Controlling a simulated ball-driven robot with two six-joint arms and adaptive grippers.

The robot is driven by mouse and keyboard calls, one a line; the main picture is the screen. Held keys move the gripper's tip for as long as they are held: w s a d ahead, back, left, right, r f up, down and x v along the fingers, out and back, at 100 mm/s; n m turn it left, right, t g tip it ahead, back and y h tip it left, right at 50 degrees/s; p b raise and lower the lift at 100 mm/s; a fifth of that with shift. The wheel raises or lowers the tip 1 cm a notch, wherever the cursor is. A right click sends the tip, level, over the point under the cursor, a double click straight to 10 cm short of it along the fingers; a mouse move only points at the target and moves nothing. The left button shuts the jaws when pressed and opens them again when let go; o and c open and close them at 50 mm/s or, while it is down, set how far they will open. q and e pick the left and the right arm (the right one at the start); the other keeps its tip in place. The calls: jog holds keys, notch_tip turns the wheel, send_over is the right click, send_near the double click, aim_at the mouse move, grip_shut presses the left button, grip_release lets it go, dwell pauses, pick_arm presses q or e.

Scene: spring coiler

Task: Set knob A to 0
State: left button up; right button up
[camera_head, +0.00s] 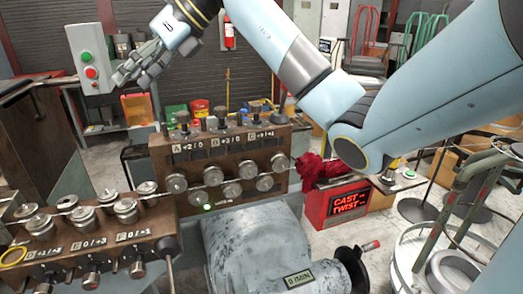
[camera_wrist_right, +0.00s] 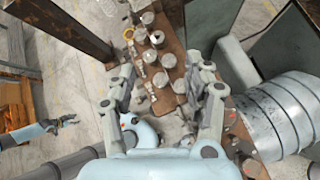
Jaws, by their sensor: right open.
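Knob A (camera_head: 183,118) is a dark upright knob with a small round top, at the left end of the far brown block. A plate marked A (camera_head: 186,147) with what looks like +2 and 0 is below it; I cannot read the setting. My right gripper (camera_head: 124,76) is open and empty, up and to the left of knob A and apart from it. Its two fingers (camera_wrist_right: 163,95) are spread in the right wrist view. My left gripper (camera_wrist_right: 68,121) seems to show small at the left of that view, too small to judge.
Two similar knobs (camera_head: 220,116) stand right of knob A, above several metal rollers (camera_head: 212,175). A nearer brown block (camera_head: 115,255) has more rollers. A control box (camera_head: 88,58) with green and red buttons stands beside my right gripper. A grey motor (camera_head: 255,245) sits in front.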

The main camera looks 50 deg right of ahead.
jog(key=s+a+r+t+y, duration=0.1)
jog(key=a+r+t+y, duration=0.2)
jog(key=a, duration=0.4)
jog(key=s+r+m+t+y, duration=0.3)
jog(key=r+m+t+y, duration=0.2)
jog(key=r+m+t, duration=0.3)
jog(key=s+d+m+t+h, duration=0.1)
jog(key=d+m+t+h, duration=0.45)
jog(key=m+h, duration=0.55)
jog(key=s+d+f+m+g+h, duration=0.3)
jog(key=d+f+m+h, duration=0.2)
jog(key=f+m, duration=0.35)
jog(key=s+d+f+m+g+h, duration=0.2)
jog(key=d+f+m+g+h, duration=0.25)
jog(key=f+m, duration=0.4)
jog(key=s+a+f+m+g+y, duration=0.1)
jog(key=s+a+f+m+g, duration=0.1)
jog(key=s+f+g, duration=0.2)
jog(key=s+a+f+m+g+y+b, duration=0.1)
jog(key=s+f+g, duration=0.4)
jog(key=s+f, duration=0.5)
notch_tip(320, 180, down, 7)
jog(key=shift+s+a+r+m+y, duration=0.2)
jog(key=shift+s+a+m+y, duration=0.2)
jog(key=shift+m, duration=0.5)
